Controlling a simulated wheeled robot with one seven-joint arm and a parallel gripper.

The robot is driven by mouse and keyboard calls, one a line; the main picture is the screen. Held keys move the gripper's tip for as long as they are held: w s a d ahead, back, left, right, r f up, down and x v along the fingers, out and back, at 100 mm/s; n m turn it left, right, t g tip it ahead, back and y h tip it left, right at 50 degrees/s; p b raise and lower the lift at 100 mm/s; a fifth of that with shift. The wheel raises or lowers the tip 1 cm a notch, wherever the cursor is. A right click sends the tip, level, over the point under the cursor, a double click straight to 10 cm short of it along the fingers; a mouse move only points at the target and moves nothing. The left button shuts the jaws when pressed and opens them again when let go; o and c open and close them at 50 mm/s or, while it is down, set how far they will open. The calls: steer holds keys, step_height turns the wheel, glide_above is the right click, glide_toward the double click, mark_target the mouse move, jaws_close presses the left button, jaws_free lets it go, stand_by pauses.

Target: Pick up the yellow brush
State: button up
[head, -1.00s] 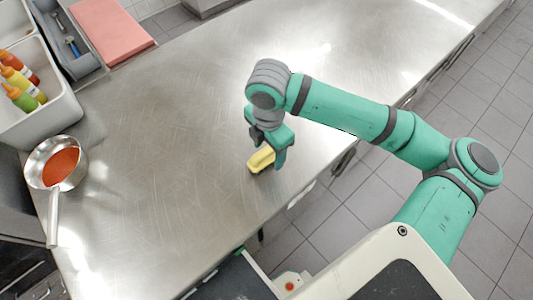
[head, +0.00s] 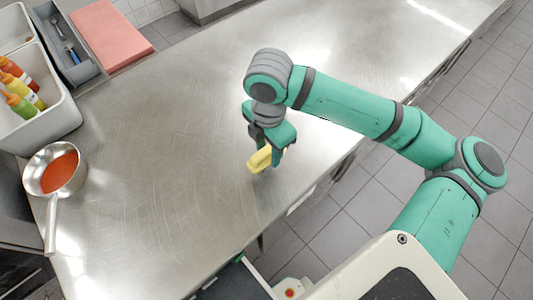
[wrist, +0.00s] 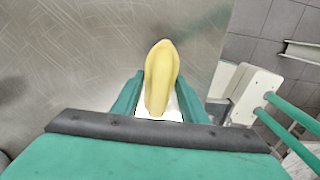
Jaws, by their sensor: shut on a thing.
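The yellow brush (head: 260,159) is between the fingers of my gripper (head: 268,150), over the steel counter near its front edge. In the wrist view the yellow brush (wrist: 160,75) points away from me, with its near end between the two green fingertips of my gripper (wrist: 158,98). My gripper is shut on it. Part of the brush is hidden behind a finger in the head view. The brush looks lifted a little off the counter; the exact gap is hard to tell.
A pan of red sauce (head: 60,172) stands at the left of the counter (head: 160,130). A white bin (head: 45,125) of sauce bottles, a grey tray (head: 75,68) with utensils and a pink board (head: 108,38) are at the back left. The middle of the counter is clear.

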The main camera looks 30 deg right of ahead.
steer(key=s+d+r, duration=0.6)
steer(key=s+r, duration=0.3)
steer(key=s, duration=0.3)
steer(key=shift+d, duration=0.15)
steer(key=shift+r, duration=0.15)
steer(key=o, duration=0.5)
steer(key=c, duration=0.3)
steer(key=shift+d, duration=0.1)
